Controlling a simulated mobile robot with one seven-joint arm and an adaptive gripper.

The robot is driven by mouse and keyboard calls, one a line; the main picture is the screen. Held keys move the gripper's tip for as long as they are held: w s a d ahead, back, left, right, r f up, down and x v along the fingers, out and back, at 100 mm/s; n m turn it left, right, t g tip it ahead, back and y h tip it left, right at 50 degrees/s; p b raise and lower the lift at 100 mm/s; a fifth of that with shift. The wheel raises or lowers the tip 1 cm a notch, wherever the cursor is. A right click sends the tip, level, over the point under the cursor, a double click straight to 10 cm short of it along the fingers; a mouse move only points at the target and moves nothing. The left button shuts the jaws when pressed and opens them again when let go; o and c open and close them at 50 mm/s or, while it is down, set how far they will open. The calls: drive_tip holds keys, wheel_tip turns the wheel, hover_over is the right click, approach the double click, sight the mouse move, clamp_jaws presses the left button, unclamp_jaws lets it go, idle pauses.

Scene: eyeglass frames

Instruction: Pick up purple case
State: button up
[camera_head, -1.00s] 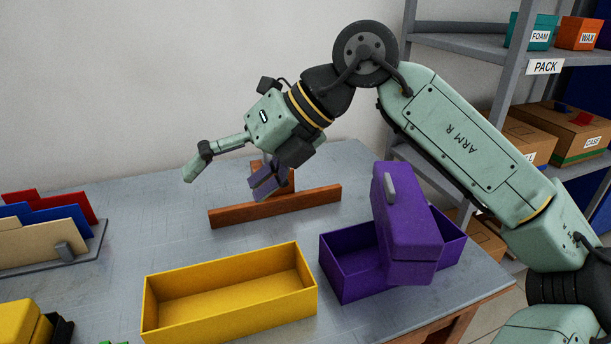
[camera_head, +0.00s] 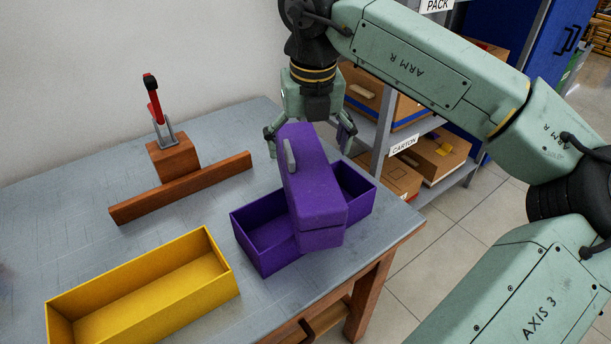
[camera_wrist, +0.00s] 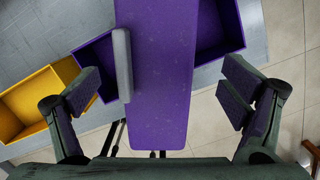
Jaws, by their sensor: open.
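The purple case (camera_head: 312,190) is a long closed box with a grey clasp on its side. It lies tilted across the purple open bin (camera_head: 262,262) near the table's right edge. My gripper (camera_head: 308,138) points down at the far end of the case, its fingers spread to either side. In the wrist view the case (camera_wrist: 162,75) runs between the two open fingers of my gripper (camera_wrist: 158,98), with a gap on both sides. The grey clasp faces the left finger. No contact between fingers and case is visible.
A yellow open bin (camera_head: 70,300) stands left of the purple bin. A wooden stand (camera_head: 182,187) holding a red-handled clamp is at the back left. A shelf with cardboard cartons (camera_head: 440,155) stands behind on the right. The table's right edge is close to the purple bin.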

sight(306, 158)
drive_tip(key=f, duration=0.3)
drive_tip(key=f+p, duration=0.1)
drive_tip(key=shift+w+a+f, duration=0.15)
drive_tip(key=shift+w+a, duration=0.1)
drive_tip(key=shift+w, duration=0.1)
drive_tip(key=shift+c, duration=0.2)
drive_tip(key=c, duration=1.6)
drive_tip(key=shift+o, duration=0.2)
drive_tip(key=shift+r, duration=0.5)
wheel_tip(306, 158, up, 2)
drive_tip(key=shift+r+b, duration=0.1)
drive_tip(key=shift+b, duration=0.6)
drive_tip(key=s+a+r+b, duration=0.2)
drive_tip(key=s+a+b, duration=0.1)
drive_tip(key=s, duration=1.2)
drive_tip(key=shift+s+b, duration=0.4)
drive_tip(key=shift+b, duration=0.4)
